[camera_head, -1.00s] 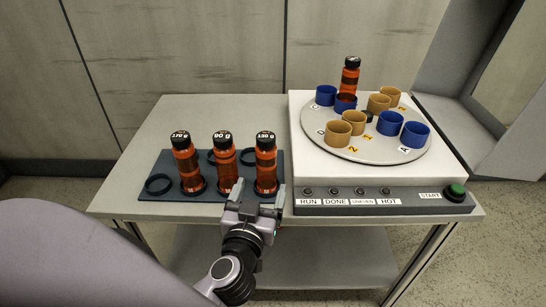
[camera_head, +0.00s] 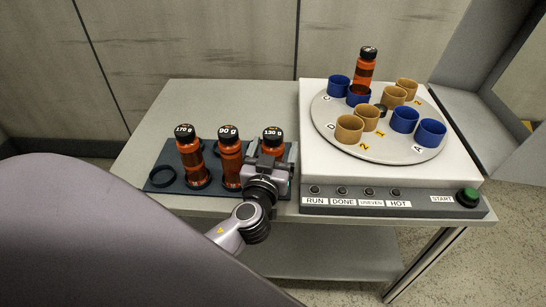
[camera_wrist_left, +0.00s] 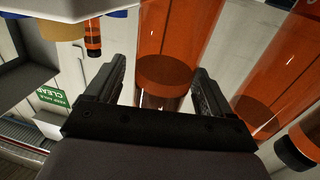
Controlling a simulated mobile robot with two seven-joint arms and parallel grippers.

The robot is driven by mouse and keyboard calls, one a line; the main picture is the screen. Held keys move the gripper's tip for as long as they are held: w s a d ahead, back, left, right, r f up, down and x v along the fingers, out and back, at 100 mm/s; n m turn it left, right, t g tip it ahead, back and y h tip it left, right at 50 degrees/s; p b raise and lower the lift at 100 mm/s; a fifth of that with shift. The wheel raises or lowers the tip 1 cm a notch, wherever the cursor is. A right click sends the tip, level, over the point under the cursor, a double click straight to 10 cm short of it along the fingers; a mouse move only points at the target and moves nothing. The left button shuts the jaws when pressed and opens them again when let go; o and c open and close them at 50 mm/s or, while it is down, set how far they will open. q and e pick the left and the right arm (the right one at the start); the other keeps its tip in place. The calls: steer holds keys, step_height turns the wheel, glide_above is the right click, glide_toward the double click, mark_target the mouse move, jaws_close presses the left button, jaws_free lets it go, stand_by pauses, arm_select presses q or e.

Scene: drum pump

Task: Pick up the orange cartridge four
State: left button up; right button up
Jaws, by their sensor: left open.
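Three orange cartridges with black lids stand upright in the dark rack at the table's left: one marked 170 g (camera_head: 190,160), one 90 g (camera_head: 229,160) and one 130 g (camera_head: 272,147). None shows a number four. My left gripper (camera_head: 270,156) is at the 130 g cartridge and hides its lower part. In the left wrist view an orange cartridge (camera_wrist_left: 168,65) stands between the open fingers; whether they touch it is unclear. A second cartridge (camera_wrist_left: 270,85) is at the right there. A fourth cartridge (camera_head: 364,72) stands in a blue cup on the turntable. My right gripper is not in view.
The dark rack (camera_head: 165,188) has an empty ring (camera_head: 162,176) at its left. The white machine (camera_head: 315,165) at the right carries a round turntable (camera_head: 385,150) with several blue and tan cups. A green START button (camera_head: 468,196) is at its front right corner.

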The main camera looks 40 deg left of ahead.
arm_select(q)
steer(key=shift+w+a, duration=0.15)
steer(key=shift+w, duration=0.25)
steer(key=c, duration=1.1)
steer(key=shift+r, duration=0.6)
step_height(320, 180, up, 19)
steer(key=p, duration=0.4)
steer(key=shift+p, duration=0.3)
